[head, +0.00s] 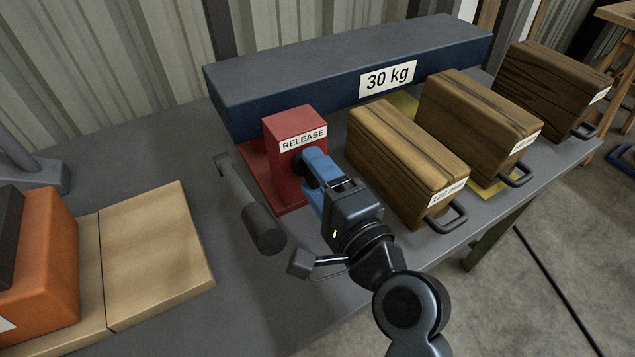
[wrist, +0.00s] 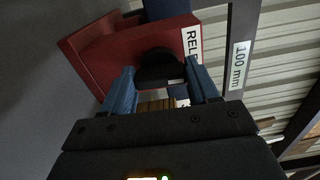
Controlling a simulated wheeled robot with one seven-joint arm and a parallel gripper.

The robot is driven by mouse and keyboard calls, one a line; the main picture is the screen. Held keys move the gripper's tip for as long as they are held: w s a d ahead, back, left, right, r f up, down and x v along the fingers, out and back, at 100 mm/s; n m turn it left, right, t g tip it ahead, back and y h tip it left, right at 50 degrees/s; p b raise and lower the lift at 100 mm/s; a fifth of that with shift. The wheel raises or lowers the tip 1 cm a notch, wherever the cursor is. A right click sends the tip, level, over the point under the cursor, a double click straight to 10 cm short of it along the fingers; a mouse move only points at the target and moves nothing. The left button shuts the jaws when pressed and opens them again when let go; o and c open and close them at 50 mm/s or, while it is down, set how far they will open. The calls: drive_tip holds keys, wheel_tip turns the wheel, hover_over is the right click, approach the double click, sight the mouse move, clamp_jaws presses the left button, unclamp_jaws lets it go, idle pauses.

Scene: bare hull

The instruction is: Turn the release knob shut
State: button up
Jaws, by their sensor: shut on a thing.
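The red release box (head: 293,150), labelled "RELEASE", stands on the grey table in front of a dark blue beam. It also shows in the wrist view (wrist: 100,60). The black release knob (wrist: 160,68) sits on the box's front face, between the blue fingers of my gripper (wrist: 163,92). In the head view my gripper (head: 312,172) reaches the box's front from the lower right and hides most of the knob. The gripper is shut on the knob. I cannot tell from these frames how far the knob is turned.
A grey lever with a dark handle (head: 262,228) lies just left of the box. Several wooden blocks with handles, one nearest (head: 400,155), stand to the right. The blue "30 kg" beam (head: 300,80) lies behind. An orange object (head: 45,255) rests on pale boards (head: 155,250) at left.

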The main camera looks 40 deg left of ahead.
drive_tip(key=shift+a+r+n, duration=0.1)
drive_tip(key=shift+n, duration=0.4)
drive_tip(key=o, duration=1.1)
drive_tip(key=shift+c, duration=0.2)
drive_tip(key=v, duration=0.7)
drive_tip(key=shift+s+d+b, duration=0.2)
drive_tip(key=shift+d+b, duration=0.2)
